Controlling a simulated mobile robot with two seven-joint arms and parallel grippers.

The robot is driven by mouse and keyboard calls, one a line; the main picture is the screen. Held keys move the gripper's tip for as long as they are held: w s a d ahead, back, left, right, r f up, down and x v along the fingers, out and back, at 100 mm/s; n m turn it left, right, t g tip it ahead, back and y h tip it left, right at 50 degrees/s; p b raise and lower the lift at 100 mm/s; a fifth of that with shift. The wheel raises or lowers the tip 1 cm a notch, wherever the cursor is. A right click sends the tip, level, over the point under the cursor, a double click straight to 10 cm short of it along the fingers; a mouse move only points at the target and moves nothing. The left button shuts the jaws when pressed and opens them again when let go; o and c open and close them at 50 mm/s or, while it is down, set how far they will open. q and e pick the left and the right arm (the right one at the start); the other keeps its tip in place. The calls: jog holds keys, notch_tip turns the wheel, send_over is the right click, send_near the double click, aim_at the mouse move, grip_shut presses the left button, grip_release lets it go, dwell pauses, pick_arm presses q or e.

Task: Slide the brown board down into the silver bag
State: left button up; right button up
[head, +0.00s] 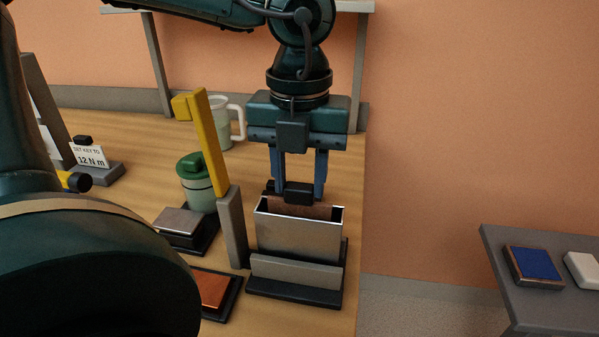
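The silver bag (298,238) stands upright, mouth up, in a dark stand with a grey front bar (296,273) near the table's right edge. The brown board (318,211) shows as a strip in the bag's mouth; its lower part is hidden inside the bag. A black block (298,193) sits at the board's top edge. My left gripper (300,190) points straight down above the bag, its two blue fingers on either side of this block and seemingly closed on it. Fingertip contact is partly hidden. My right gripper is not in view.
A yellow-topped grey post (234,228) stands close left of the bag. A green-lidded cup (196,182), a mug (222,122), a silver block (180,222) and a copper plate (213,288) are farther left. A grey side table (553,305) stands at right, across a gap.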

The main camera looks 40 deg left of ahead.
pick_arm(q)
jog(key=o, duration=0.4)
jog(key=shift+o, duration=0.5)
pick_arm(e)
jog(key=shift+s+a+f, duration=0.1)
pick_arm(q)
notch_tip(320, 180, up, 17)
jog(key=p, duration=0.5)
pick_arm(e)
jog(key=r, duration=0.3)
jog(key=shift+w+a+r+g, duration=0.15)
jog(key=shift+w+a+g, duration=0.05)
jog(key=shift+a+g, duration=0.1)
